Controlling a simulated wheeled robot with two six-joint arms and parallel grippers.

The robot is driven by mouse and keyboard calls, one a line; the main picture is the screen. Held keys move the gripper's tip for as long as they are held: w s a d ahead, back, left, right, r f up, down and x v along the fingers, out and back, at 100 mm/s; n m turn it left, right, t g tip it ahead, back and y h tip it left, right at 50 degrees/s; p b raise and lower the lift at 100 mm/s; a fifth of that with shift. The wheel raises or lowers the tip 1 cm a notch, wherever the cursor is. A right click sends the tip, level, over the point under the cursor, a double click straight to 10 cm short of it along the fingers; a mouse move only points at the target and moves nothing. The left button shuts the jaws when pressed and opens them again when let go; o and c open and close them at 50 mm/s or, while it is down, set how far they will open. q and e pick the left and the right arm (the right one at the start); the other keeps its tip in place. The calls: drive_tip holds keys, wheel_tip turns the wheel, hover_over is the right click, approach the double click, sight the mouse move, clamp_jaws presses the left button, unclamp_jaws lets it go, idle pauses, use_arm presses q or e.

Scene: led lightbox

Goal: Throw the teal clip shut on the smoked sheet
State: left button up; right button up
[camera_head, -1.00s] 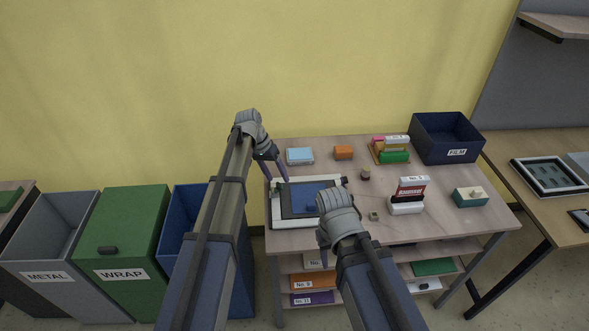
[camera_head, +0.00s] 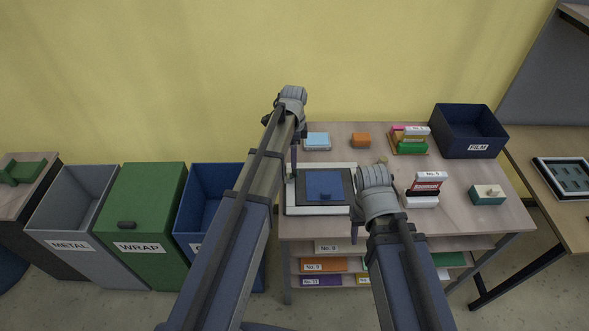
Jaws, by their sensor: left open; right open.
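The lightbox (camera_head: 335,210) is a pale framed panel at the left of the table. A dark grey sheet (camera_head: 345,178), likely the smoked sheet, lies flat on it, with a blue square (camera_head: 322,185) on top. I cannot make out a teal clip; it may be hidden by my grippers or too small. My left gripper (camera_head: 293,168) is open, pointing down at the lightbox's left edge. My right gripper (camera_head: 354,222) is open, at the lightbox's right front corner. Whether either touches the lightbox cannot be told.
Behind the lightbox lie a light blue block (camera_head: 317,140) and an orange block (camera_head: 361,140). Bins stand left of the table.

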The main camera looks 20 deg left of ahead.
sight(294, 171)
use_arm(q)
wheel_tip(294, 171, down, 7)
drive_tip(key=b, duration=0.6)
drive_tip(key=shift+b, duration=0.3)
clamp_jaws()
